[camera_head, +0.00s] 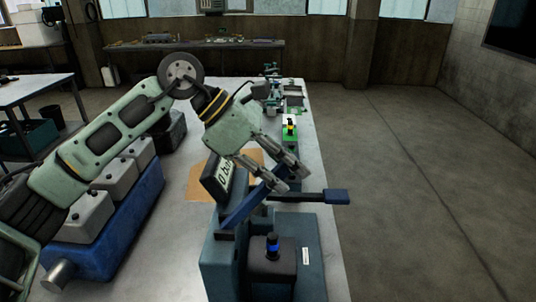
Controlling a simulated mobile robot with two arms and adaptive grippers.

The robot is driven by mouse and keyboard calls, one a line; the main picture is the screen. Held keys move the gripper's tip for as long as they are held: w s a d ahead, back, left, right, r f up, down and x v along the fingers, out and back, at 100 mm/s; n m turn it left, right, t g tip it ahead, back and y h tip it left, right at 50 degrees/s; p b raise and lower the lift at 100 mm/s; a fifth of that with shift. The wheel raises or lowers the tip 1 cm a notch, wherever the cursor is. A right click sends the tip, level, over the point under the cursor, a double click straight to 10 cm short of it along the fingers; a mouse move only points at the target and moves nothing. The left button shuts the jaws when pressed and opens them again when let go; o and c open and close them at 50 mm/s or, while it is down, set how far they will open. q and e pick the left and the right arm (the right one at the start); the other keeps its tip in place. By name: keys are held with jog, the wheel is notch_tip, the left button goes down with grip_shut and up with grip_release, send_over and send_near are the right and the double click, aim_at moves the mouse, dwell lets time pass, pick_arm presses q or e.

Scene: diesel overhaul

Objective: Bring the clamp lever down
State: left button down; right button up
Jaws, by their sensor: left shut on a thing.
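A blue bar, the clamp lever (244,206), rises at a slant from the fixture up to the right. My left gripper (292,178) reaches in from the upper left and is shut on the upper end of the lever; its fingers partly hide that end. My right gripper is not in view.
A black block with a blue-topped knob (272,246) sits on the fixture's front. The floor at right is clear.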

pick_arm(q)
jog(key=d+f+y+b, duration=0.1)
jog(key=d+f+y, duration=0.3)
jog(key=f, duration=0.4)
jog(key=d+f+y+b, duration=0.2)
jog(key=d+f+y, duration=0.2)
jog(key=f, duration=0.5)
jog(key=y, duration=0.2)
jog(key=shift+y, duration=0.4)
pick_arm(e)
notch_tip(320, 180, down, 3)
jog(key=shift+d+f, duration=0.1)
pick_arm(q)
jog(key=shift+s+f, duration=0.1)
jog(key=c, duration=1.6)
grip_release()
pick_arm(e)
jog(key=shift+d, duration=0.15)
pick_arm(q)
jog(key=shift+d, duration=0.1)
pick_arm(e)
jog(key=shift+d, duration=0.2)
pick_arm(q)
jog(key=r, duration=0.4)
jog(key=d+r, duration=0.1)
jog(key=r, duration=0.7)
jog(key=shift+d, duration=0.4)
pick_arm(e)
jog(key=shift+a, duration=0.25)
